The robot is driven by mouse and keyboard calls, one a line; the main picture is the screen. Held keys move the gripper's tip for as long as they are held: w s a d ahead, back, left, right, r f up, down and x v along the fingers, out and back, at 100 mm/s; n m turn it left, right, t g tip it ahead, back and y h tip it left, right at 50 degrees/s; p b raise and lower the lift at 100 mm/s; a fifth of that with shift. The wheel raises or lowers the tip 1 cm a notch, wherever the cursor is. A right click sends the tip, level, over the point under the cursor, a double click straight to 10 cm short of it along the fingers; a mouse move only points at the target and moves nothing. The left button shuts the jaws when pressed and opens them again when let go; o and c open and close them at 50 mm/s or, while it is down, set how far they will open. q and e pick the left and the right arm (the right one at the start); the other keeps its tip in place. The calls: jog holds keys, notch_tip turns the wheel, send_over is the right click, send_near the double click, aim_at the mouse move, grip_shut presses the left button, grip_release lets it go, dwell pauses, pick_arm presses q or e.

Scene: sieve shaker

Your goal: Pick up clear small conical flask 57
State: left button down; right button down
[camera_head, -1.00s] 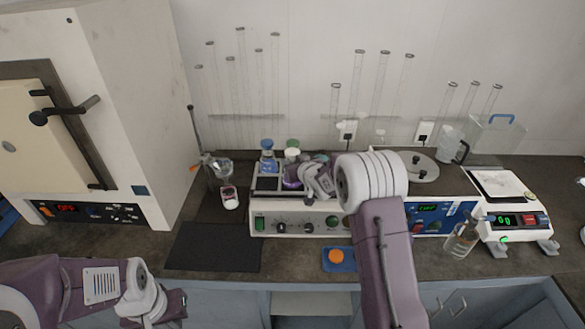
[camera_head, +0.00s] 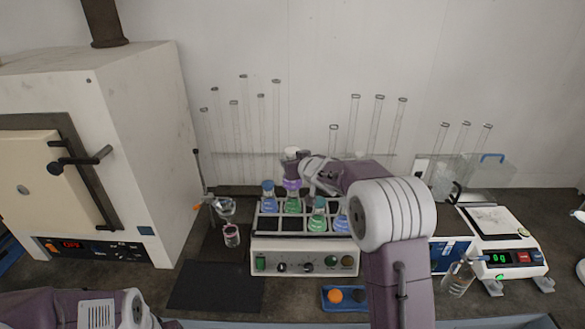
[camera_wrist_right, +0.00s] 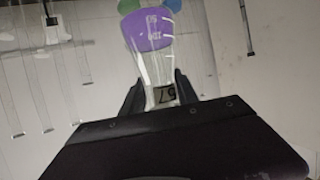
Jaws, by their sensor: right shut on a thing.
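My right gripper (camera_wrist_right: 160,88) is shut on the neck of a clear small conical flask (camera_wrist_right: 150,62) with purple liquid. In the right wrist view a dark number label, which looks like 57, shows between the fingers, and the flask hangs clear of other things there. In the head view the flask's purple liquid (camera_head: 291,184) shows at the back of the shaker rack, apparently raised above it; the gripper partly hides it. Only part of my left arm shows at the bottom left; its fingers are out of view.
The shaker rack (camera_head: 268,223) holds several flasks with blue and green liquid close below. A blue tray (camera_head: 345,306) with an orange round thing stands in front. A balance (camera_head: 505,258) and a flask (camera_head: 458,277) stand right; an oven (camera_head: 140,180) stands left.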

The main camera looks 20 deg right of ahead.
aim_at(292, 149)
jog(key=shift+r+p, duration=2.75)
jog(key=shift+r, duration=1.35)
